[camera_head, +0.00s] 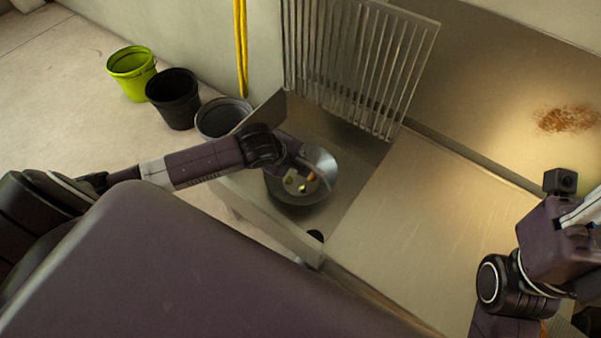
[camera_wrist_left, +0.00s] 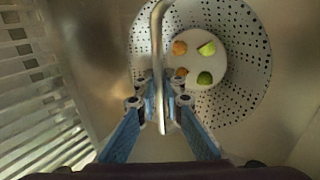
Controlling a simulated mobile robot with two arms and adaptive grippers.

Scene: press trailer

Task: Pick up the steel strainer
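The steel strainer (camera_head: 322,163) is a round perforated bowl at the left end of the steel counter, inside a sink basin. In the left wrist view the strainer (camera_wrist_left: 251,62) holds orange and green food pieces, and its bent metal handle (camera_wrist_left: 157,35) runs between my fingers. My left gripper (camera_wrist_left: 161,100) is shut on this handle, its blue-padded fingers on either side. In the head view the strainer partly hides behind my left wrist. I cannot tell whether it touches the basin floor. My right arm is at the right edge; its fingers do not show.
A slatted steel rack (camera_head: 357,62) stands behind the basin. The steel counter (camera_head: 425,215) to its right is bare. Green (camera_head: 131,74), black (camera_head: 174,99) and grey (camera_head: 221,118) buckets stand on the floor at left. A yellow hose (camera_head: 241,45) hangs on the wall.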

